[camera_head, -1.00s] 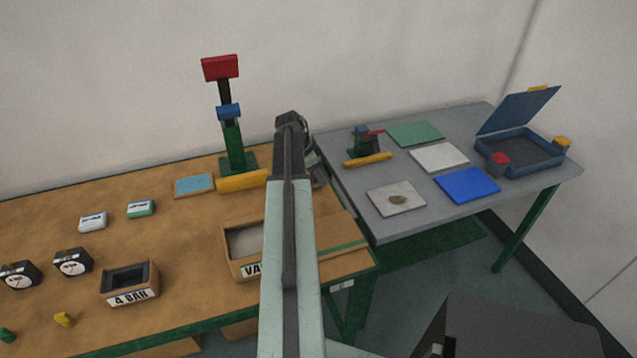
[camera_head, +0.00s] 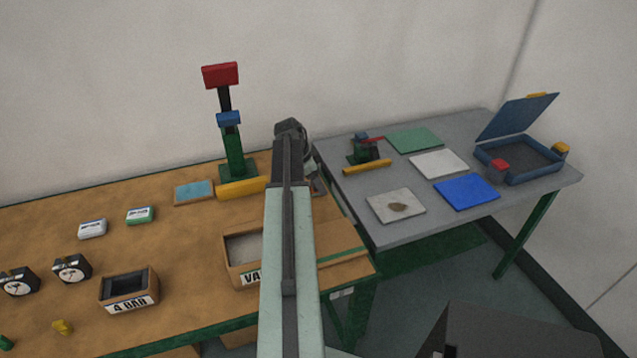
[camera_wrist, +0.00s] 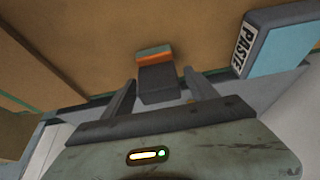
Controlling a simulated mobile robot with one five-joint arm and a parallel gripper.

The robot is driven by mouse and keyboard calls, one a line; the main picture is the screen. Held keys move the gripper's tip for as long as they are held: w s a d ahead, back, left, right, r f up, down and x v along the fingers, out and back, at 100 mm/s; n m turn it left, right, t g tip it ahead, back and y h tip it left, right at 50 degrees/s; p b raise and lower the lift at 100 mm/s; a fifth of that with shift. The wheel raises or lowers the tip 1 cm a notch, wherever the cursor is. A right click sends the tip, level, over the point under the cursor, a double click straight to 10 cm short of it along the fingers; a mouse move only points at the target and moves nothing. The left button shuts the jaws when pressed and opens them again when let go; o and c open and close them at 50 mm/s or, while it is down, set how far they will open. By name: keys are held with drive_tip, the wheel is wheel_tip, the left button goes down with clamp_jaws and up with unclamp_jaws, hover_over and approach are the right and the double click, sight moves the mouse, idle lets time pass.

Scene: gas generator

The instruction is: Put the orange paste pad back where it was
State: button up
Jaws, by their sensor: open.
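In the wrist view, a small block with an orange band and a green-grey edge (camera_wrist: 155,58) lies between and just beyond my fingertips; I take it for the orange paste pad. Its near part is dark grey. My gripper (camera_wrist: 159,78) is open, one finger on each side of it; contact cannot be told. A tray labelled PASTE (camera_wrist: 260,35) with a light blue surface is to the right of my gripper in the wrist view. A blue-topped tray (camera_head: 194,192) lies on the wooden table in the head view. There, my arm hides the fingers and the pad.
A green post with a red top (camera_head: 233,148) and a yellow bar (camera_head: 242,188) stand left of my arm. A labelled box (camera_head: 240,262) is partly behind my arm. The grey table (camera_head: 420,225) at right holds flat coloured pads and an open blue case (camera_head: 518,165).

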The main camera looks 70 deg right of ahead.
drive_tip(key=p+v, duration=0.9)
drive_tip(key=v, duration=0.2)
drive_tip(key=shift+r+p, duration=0.2)
drive_tip(key=shift+p, duration=0.1)
drive_tip(key=shift+a, duration=0.15)
drive_tip(key=w+a+f+n+t, duration=0.1)
drive_tip(key=w+a+n, duration=0.6)
drive_tip(key=w+a, duration=0.6)
drive_tip(key=w+a+n+t, duration=0.2)
drive_tip(key=w+a+n, duration=0.4)
drive_tip(key=w+a, duration=0.7)
drive_tip(key=w+a+n+y, duration=0.2)
drive_tip(key=a+n, duration=1.3)
drive_tip(key=a, duration=2.4)
drive_tip(key=shift+w+f+t+y, duration=0.2)
drive_tip(key=shift+f+t+y, duration=0.1)
drive_tip(key=shift+f+y, duration=0.15)
